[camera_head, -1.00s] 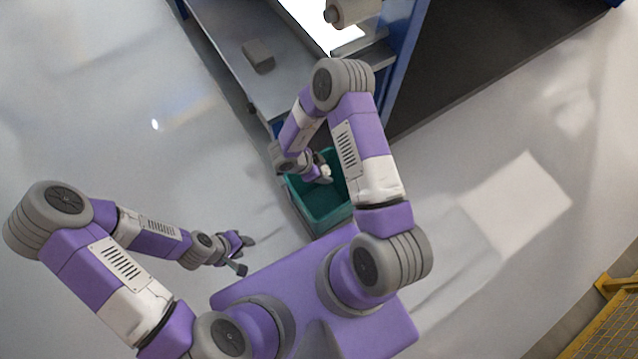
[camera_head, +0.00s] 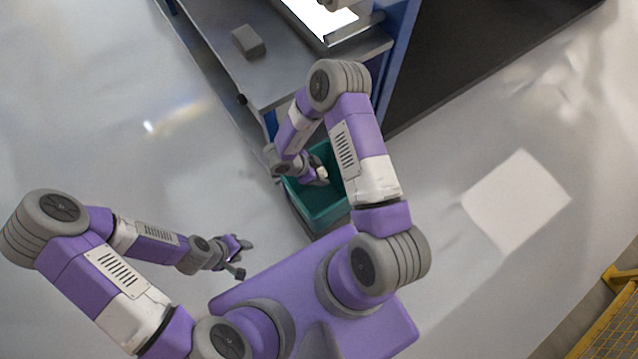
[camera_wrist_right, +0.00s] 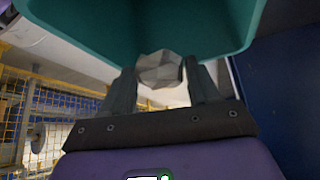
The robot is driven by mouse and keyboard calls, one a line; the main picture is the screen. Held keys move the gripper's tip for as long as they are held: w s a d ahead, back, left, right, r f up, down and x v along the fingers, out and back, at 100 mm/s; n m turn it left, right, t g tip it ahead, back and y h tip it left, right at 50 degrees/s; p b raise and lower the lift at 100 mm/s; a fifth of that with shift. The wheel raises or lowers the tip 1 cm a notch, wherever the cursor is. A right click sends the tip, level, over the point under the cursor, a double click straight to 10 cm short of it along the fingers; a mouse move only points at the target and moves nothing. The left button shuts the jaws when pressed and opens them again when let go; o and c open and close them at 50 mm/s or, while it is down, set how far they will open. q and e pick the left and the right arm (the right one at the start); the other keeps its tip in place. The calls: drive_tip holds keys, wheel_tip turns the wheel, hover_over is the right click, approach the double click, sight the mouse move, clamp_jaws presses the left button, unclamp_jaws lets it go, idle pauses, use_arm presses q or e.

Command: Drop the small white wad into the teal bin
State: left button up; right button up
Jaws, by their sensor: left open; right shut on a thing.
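The small white wad (camera_wrist_right: 161,69) is pinched between the fingertips of my right gripper (camera_wrist_right: 163,84) in the right wrist view. In the head view the wad (camera_head: 322,173) shows as a pale spot at the tip of my right gripper (camera_head: 319,177), which hangs over the teal bin (camera_head: 328,211). The bin's teal wall (camera_wrist_right: 90,28) fills the top of the right wrist view, just beyond the wad. I cannot tell whether the wad is below the bin's rim. My left gripper (camera_head: 242,258) is open and empty, left of the bin and low in the picture.
A metal bench (camera_head: 275,80) with a grey block (camera_head: 248,41) and a bright panel (camera_head: 322,16) stands behind the bin. A blue post (camera_head: 398,60) rises at its right. A yellow mesh fence (camera_head: 615,325) is at lower right. The floor at left is clear.

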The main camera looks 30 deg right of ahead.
drive_tip(key=o, duration=1.1)
drive_tip(key=p+v, duration=0.3)
drive_tip(key=v, duration=0.4)
drive_tip(key=shift+r, duration=0.3)
drive_tip(key=shift+w+a, duration=0.1)
drive_tip(key=s+a+n+t+y+p, duration=0.1)
drive_tip(key=s+a+n+y+p, duration=0.1)
drive_tip(key=s+a+n+y, duration=0.7)
drive_tip(key=s+n+y, duration=0.1)
drive_tip(key=s+n, duration=0.1)
drive_tip(key=n, duration=0.6)
drive_tip(key=shift+s+n+t+y, duration=0.3)
drive_tip(key=shift+s, duration=0.1)
